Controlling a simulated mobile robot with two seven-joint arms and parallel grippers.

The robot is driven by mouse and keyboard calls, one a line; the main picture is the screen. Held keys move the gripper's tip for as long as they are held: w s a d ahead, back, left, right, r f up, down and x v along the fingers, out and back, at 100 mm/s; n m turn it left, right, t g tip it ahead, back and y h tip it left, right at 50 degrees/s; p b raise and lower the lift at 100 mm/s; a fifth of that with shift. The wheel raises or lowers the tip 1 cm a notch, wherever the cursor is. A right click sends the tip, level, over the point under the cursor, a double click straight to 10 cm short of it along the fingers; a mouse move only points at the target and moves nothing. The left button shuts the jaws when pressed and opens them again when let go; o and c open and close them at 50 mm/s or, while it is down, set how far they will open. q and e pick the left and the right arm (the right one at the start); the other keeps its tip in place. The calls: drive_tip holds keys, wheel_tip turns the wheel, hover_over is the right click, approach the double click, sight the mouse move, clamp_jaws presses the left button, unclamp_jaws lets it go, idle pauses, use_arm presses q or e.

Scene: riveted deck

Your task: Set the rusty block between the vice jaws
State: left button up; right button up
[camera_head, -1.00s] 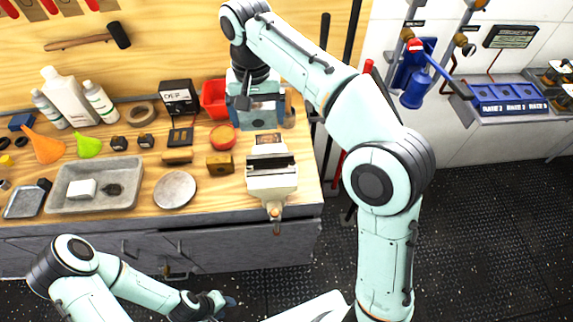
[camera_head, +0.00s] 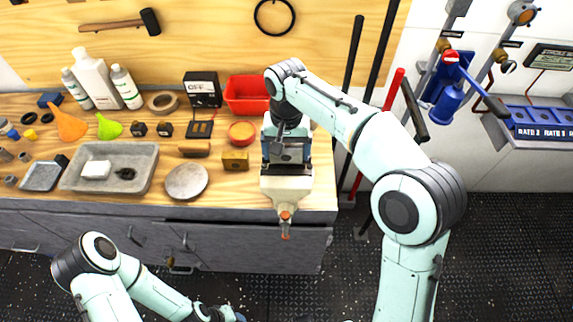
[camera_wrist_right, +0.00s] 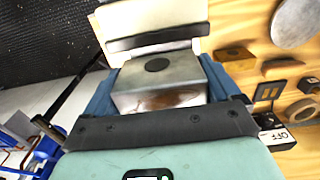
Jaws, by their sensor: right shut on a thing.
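The rusty block (camera_wrist_right: 160,82) is a grey metal block with a dark round spot on top and brown rust on one side. My right gripper (camera_head: 287,152) is shut on it, with a blue finger on each side in the right wrist view (camera_wrist_right: 158,95). The cream vice (camera_head: 287,190) stands at the bench's front right, and my right gripper is over its back part. In the wrist view a dark vice jaw (camera_wrist_right: 158,37) lies just beyond the block. I cannot tell how deep the block sits between the jaws. My left gripper (camera_head: 222,314) is low at the bottom edge, its opening unclear.
A small brass-coloured block (camera_head: 235,162) and a round grey plate (camera_head: 187,182) lie left of the vice. A red bin (camera_head: 247,95) and a red round tin (camera_head: 241,132) stand behind. A grey tray (camera_head: 148,172) is further left. Long-handled tools lean right of the bench.

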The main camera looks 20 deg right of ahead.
sight(286, 162)
use_arm(q)
drive_tip(key=shift+s+f+b, duration=0.4)
drive_tip(key=shift+f, duration=0.15)
use_arm(e)
drive_tip(key=shift+f, duration=2.45)
drive_tip(key=shift+f, duration=0.15)
drive_tip(key=o, duration=1.1)
wheel_tip(286, 162, up, 12)
drive_tip(key=p, duration=0.2)
drive_tip(key=shift+p, duration=0.35)
use_arm(q)
drive_tip(key=w+r, duration=0.2)
drive_tip(key=r, duration=0.1)
drive_tip(key=shift+w+r, duration=0.2)
drive_tip(key=shift+w, duration=0.05)
